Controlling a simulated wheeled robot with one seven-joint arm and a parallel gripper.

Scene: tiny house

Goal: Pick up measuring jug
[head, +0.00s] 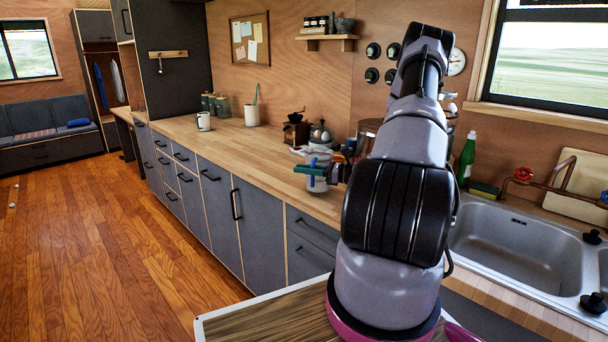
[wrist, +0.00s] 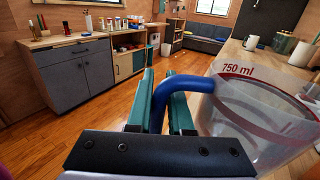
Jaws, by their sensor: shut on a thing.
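The measuring jug (wrist: 265,115) is clear, with red markings reading 750 ml and a blue handle (wrist: 198,84). It fills the right side of the wrist view. My gripper (wrist: 168,88) is shut on the blue handle, with a teal finger on each side of it. In the head view the jug (head: 317,184) shows small beside my gripper (head: 312,170), near the front edge of the counter. My arm stands in front and hides part of that area. I cannot tell whether the jug's base touches the counter.
A coffee grinder (head: 296,128), a white mug (head: 204,121) and a utensil crock (head: 252,116) stand on the wooden counter (head: 240,148). A sink (head: 515,250) and green bottle (head: 467,158) are at right. The wooden floor (head: 105,235) at left is mostly clear.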

